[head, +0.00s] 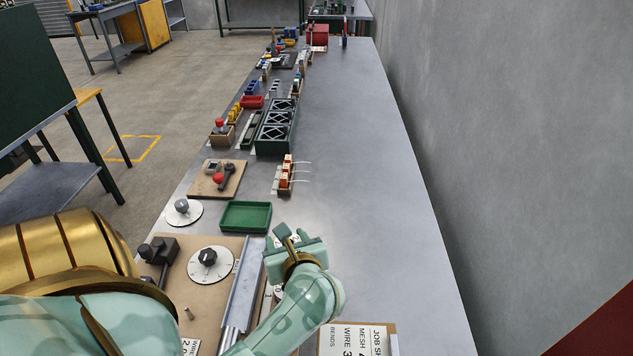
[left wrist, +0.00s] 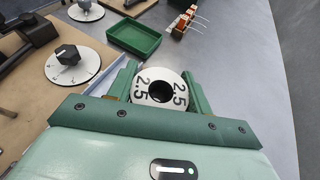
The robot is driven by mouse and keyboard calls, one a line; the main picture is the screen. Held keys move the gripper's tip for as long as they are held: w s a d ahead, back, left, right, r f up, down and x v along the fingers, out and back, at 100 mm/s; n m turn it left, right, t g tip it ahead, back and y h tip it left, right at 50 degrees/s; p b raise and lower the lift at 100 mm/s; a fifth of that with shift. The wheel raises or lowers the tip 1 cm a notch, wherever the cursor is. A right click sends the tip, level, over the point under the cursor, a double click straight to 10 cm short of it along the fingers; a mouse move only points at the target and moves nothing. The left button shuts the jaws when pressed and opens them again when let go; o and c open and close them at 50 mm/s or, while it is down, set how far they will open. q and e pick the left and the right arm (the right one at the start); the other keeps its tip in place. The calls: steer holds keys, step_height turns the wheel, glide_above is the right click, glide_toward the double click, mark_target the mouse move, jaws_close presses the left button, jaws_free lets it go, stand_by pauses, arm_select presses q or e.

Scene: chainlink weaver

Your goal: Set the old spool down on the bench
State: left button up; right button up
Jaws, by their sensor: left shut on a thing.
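The old spool (left wrist: 160,74) is a white-faced disc marked 2.5 with a dark round hole in its middle. In the left wrist view it sits between the green fingers of my left gripper (left wrist: 160,86), which is shut on it. In the head view my left gripper (head: 291,240) is over the bench (head: 365,200), just right of the green tray. There the spool is mostly hidden by the fingers. I cannot tell whether the spool touches the bench top. My right gripper is not in view.
An empty green tray (head: 246,216) lies just beyond and left of the gripper. A board with a dial (head: 210,264) and a metal rail is to the left. A job sheet (head: 357,341) lies at the near edge. The right side of the bench is clear up to the wall.

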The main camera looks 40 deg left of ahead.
arm_select(q)
steer(key=w+f+b, duration=0.1)
steer(key=w+f, duration=0.2)
steer(key=w, duration=0.1)
steer(key=w+f+b, duration=0.1)
steer(key=w+f, duration=0.3)
steer(key=shift+d, duration=0.15)
steer(key=shift+w+f+b, duration=0.2)
steer(key=shift+f+b, duration=0.4)
steer(key=shift+f, duration=1.15)
steer(key=shift+f, duration=0.2)
steer(key=o, duration=1.2)
